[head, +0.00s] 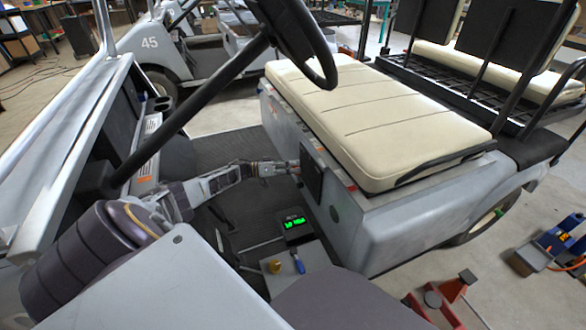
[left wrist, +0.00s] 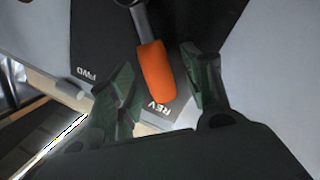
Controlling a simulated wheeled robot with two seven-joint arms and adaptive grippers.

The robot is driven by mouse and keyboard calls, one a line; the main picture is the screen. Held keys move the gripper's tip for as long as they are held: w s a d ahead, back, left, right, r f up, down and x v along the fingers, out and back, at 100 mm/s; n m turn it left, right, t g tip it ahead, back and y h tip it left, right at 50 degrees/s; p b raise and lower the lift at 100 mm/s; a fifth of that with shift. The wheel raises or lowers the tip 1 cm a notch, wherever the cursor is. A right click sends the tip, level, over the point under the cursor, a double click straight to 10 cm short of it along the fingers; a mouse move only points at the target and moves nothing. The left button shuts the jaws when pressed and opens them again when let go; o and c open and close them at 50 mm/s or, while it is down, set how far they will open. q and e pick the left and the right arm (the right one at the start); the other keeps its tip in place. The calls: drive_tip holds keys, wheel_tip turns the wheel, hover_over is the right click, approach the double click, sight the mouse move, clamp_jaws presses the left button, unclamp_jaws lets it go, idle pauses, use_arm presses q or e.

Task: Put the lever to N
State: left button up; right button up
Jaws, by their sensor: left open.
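The knob's end lies close to REV. No N mark is visible. My left gripper (left wrist: 157,66) is open, with one green finger on each side of the knob and gaps between. In the head view, my left gripper (head: 288,168) is at the dark panel (head: 312,175) on the seat base's front; the lever is not clear there. My right gripper is out of view.
The cart's cream seat (head: 375,120) is above and right of the panel. The steering wheel (head: 295,35) and its column are above my left arm. Dark floor matting (head: 225,150) lies open beyond my arm.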

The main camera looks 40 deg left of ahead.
use_arm(q)
drive_tip(key=shift+c, duration=0.2)
clamp_jaws()
